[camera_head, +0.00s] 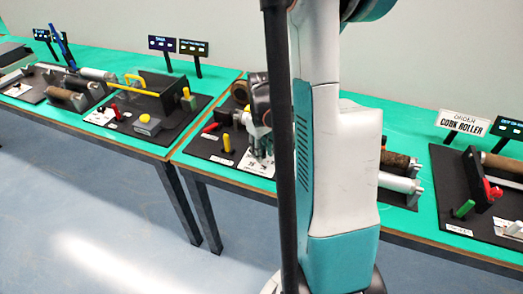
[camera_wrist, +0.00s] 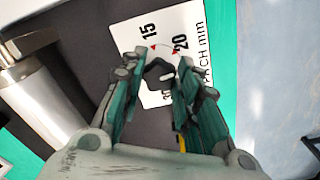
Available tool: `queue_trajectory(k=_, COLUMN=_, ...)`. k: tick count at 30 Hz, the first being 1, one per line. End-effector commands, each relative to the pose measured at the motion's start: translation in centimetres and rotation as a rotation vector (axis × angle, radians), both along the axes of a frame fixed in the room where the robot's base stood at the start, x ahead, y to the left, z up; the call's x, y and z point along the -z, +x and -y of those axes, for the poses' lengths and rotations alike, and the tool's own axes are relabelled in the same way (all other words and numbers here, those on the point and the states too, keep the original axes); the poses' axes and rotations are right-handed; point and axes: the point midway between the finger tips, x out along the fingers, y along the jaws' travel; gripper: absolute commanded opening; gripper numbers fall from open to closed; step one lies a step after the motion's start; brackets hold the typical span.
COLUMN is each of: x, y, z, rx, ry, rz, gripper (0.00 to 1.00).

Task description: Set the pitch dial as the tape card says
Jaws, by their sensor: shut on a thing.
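The pitch dial's white scale plate (camera_wrist: 188,22) lies on a black board in the wrist view, with "15", "20" and part of "PITCH mm" readable. The dial's dark knob (camera_wrist: 158,76) stands on the plate between my fingers. My gripper (camera_wrist: 161,62) is shut on this knob, with a finger on each side. Small red marks show near the 15 and the 20; I cannot tell which value the knob points to. In the head view the plate (camera_head: 258,165) is partly covered by my gripper (camera_head: 260,140). I cannot identify the tape card for certain.
A silver roller (camera_wrist: 32,92) lies left of the plate in the wrist view. In the head view, a yellow peg (camera_head: 227,143) and a red handle (camera_head: 210,128) stand left of my gripper. My arm hides the table's middle. A "CORK ROLLER" order sign (camera_head: 463,122) stands right.

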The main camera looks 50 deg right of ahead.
Motion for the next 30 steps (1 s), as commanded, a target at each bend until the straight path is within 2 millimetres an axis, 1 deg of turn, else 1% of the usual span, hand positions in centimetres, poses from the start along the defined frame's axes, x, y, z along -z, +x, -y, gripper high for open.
queue_trajectory(k=6, x=0.00, y=0.02, z=0.10, rx=-0.176, ry=0.000, rz=0.001, gripper=0.06)
queue_trajectory(k=15, x=-0.01, y=0.04, z=0.18, rx=-0.338, ry=0.000, rz=0.000, gripper=0.06)
queue_trajectory(k=21, x=-0.02, y=0.05, z=0.20, rx=-0.386, ry=0.000, rz=0.000, gripper=0.06)
queue_trajectory(k=30, x=-0.02, y=0.05, z=0.20, rx=-0.401, ry=0.000, rz=0.000, gripper=0.06)
